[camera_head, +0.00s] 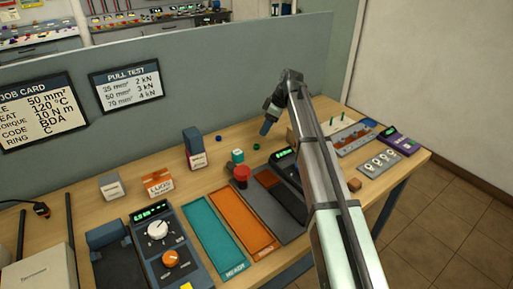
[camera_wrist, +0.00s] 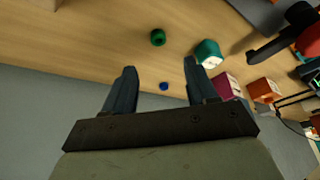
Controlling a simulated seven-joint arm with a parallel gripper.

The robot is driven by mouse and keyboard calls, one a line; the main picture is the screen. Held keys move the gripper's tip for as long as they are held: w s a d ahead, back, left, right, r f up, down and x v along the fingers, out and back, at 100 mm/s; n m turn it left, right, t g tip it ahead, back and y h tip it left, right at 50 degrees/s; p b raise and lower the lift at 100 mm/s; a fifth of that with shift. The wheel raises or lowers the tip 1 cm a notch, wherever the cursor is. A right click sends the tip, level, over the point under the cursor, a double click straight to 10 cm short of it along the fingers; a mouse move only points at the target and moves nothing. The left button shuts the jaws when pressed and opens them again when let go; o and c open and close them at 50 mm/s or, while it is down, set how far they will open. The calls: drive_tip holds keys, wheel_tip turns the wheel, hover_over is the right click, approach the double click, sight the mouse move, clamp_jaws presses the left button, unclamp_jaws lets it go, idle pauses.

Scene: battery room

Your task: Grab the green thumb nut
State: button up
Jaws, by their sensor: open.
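The green thumb nut (camera_wrist: 158,37) lies on the wooden table, ahead of my fingertips in the wrist view. In the head view it is a small dark green piece (camera_head: 257,146) a little below and left of my gripper (camera_head: 266,126). My gripper is open and empty, held above the table near the grey partition. In the wrist view its two fingers (camera_wrist: 160,68) stand apart. A blue nut (camera_wrist: 164,86) shows between them, lower than the green one; it also shows in the head view (camera_head: 219,138).
A teal-and-white block (camera_wrist: 207,52) stands close to the green nut, right of it in the wrist view. A red knob (camera_head: 241,174) rises nearby. The grey partition (camera_head: 230,75) runs behind the table. A purple-labelled box (camera_head: 195,148) stands farther left.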

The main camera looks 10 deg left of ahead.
sight(258, 148)
drive_tip(key=shift+x, duration=4.75)
drive_tip(key=shift+d, duration=0.1)
clamp_jaws()
drive_tip(key=shift+r, duration=0.1)
